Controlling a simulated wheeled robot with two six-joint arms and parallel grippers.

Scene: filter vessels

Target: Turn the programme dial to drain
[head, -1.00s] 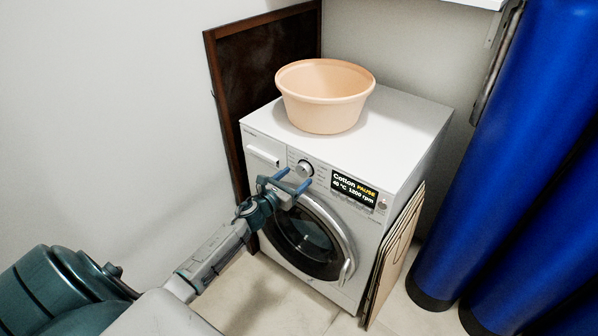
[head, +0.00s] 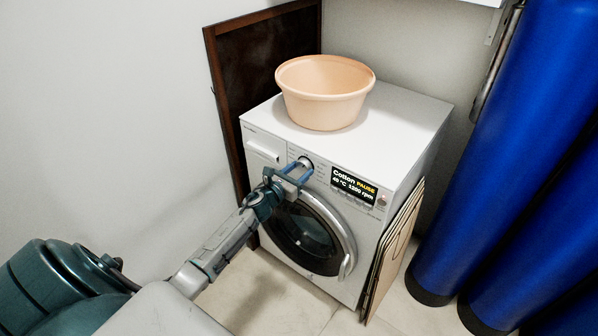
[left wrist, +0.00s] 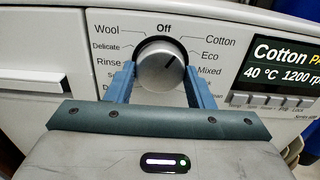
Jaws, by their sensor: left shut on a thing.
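The programme dial (head: 306,161) is a round silver knob on the washing machine's (head: 262,128) front panel. In the left wrist view the dial (left wrist: 162,72) has a dark mark pointing up and right, towards Cotton. Labels around it read Off, Cotton, Eco, Mixed, Wool, Delicate and Rinse. Lower labels are cut off by my fingers; one at lower left starts with D. My left gripper (head: 299,169) is shut on the dial, one blue finger at each side. The display (head: 353,186) reads Cotton, PAUSE, 40 °C, 1200 rpm. My right gripper is not in view.
A peach basin (head: 324,95) stands on top of the machine. The round door (head: 310,240) lies below the dial, close to my gripper. Folded cardboard (head: 393,252) leans at the machine's right side. Tall blue cylinders (head: 500,140) stand at the right. A dark framed board (head: 228,80) leans behind.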

